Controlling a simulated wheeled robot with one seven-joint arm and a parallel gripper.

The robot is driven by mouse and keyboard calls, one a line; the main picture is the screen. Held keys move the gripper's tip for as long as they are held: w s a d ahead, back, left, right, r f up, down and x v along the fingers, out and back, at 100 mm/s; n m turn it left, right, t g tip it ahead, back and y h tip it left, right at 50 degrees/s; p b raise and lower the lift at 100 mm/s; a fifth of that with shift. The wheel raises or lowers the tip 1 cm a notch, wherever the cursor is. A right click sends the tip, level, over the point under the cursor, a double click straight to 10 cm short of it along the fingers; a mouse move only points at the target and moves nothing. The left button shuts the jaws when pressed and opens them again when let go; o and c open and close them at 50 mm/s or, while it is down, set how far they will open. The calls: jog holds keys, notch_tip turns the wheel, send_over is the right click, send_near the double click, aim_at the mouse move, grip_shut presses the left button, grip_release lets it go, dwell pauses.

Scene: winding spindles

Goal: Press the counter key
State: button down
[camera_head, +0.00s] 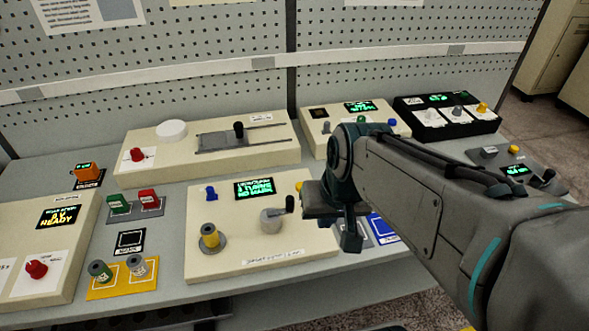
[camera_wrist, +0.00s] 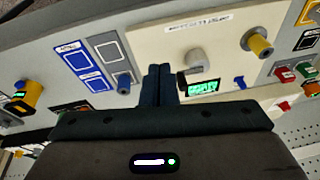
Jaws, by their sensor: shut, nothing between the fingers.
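My gripper (camera_head: 350,238) is shut and empty, above the right edge of the cream winding panel (camera_head: 225,262). In the wrist view my gripper's fingers (camera_wrist: 160,72) are together, beside the panel's green-lit display (camera_wrist: 202,87). In the head view that display (camera_head: 255,188) has a blue key (camera_head: 211,194) to its left and a yellow knob (camera_head: 299,186) to its right, close to my gripper. The blue key also shows in the wrist view (camera_wrist: 239,82). I cannot read which control is the counter key. A grey crank (camera_head: 272,218) and yellow spool (camera_head: 210,238) are on the panel.
A cream unit with a slide (camera_head: 240,143) stands behind. A cream box with a green display (camera_head: 348,122) and a black panel (camera_head: 445,118) are at the back right. Blue marked pads (camera_head: 383,230) lie right of the winding panel. A pegboard wall (camera_head: 220,90) closes the back.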

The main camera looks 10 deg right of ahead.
jog(key=w+a+f+m+y+p, duration=0.1)
jog(key=w+a+m+y+p, duration=0.2)
jog(key=w+m, duration=0.85)
jog(key=w+d+f+m+t+y, duration=0.1)
jog(key=w+d+f+m, duration=0.1)
jog(key=w, duration=0.4)
jog(key=w+d+f+m+t+y+p, duration=0.1)
jog(key=w+d+f+m+t, duration=0.1)
jog(key=w, duration=0.5)
jog(key=shift+w+d+m+t, duration=0.3)
jog(key=shift+d+m, duration=0.3)
jog(key=shift+m, duration=0.35)
notch_tip(320, 180, down, 8)
jog(key=b, duration=0.6)
jog(key=shift+r, duration=0.25)
jog(key=shift+f+b, duration=0.65)
jog(key=shift+b, duration=0.15)
jog(key=shift+s+f, duration=0.1)
jog(key=shift+f+b, duration=0.3)
jog(key=shift+b, duration=0.3)
